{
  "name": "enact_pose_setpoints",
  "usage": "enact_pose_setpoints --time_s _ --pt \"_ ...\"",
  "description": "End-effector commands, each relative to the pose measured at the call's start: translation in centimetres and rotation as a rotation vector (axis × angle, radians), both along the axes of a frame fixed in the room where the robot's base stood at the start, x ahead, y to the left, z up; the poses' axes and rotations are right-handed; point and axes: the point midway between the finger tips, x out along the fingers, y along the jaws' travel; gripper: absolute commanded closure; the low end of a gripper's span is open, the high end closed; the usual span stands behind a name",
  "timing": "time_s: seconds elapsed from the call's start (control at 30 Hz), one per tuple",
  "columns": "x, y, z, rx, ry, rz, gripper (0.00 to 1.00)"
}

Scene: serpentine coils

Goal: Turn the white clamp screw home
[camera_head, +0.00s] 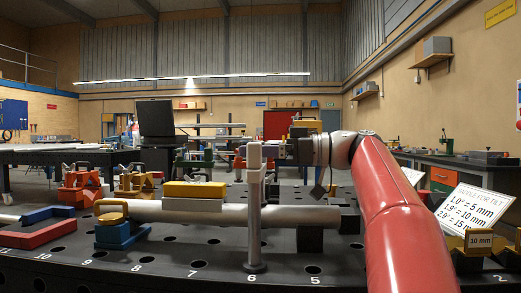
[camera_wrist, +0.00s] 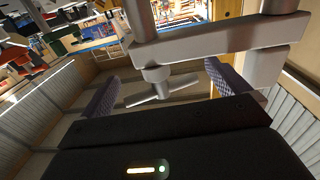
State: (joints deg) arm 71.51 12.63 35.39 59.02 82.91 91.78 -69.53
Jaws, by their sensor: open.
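The pale grey-white clamp (camera_head: 254,210) stands upright on the black table near number 6, in front of the pipe. The wrist view shows its post and cross arm (camera_wrist: 225,37) close up. The clamp screw, with its T-shaped handle bar (camera_wrist: 162,90), hangs from the arm's end in that view. My gripper (camera_wrist: 162,72) is open, with one ridged finger on each side of the handle. The fingers look apart from the handle. In the head view my gripper (camera_head: 300,148) is just right of the clamp's top, and I cannot make out the screw clearly there.
The grey pipe (camera_head: 220,212) lies behind the clamp, with a yellow block (camera_head: 195,190) on it. Red and blue bars lie far left. A tilt sign (camera_head: 475,208) and a yellow 10 mm piece (camera_head: 478,241) stand right.

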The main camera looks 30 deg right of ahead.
Motion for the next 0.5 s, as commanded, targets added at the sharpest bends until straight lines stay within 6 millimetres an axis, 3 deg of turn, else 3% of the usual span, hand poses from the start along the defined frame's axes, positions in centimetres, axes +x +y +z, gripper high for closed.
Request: enact_pose_setpoints --time_s 0.1,0.37,0.5 --pt "-0.02 -0.01 0.00 0.000 0.000 0.000 0.03" --pt "-0.03 -0.03 0.00 0.000 0.000 0.000 0.37" --pt "-0.02 -0.04 0.09 0.001 -0.001 0.025 0.38"
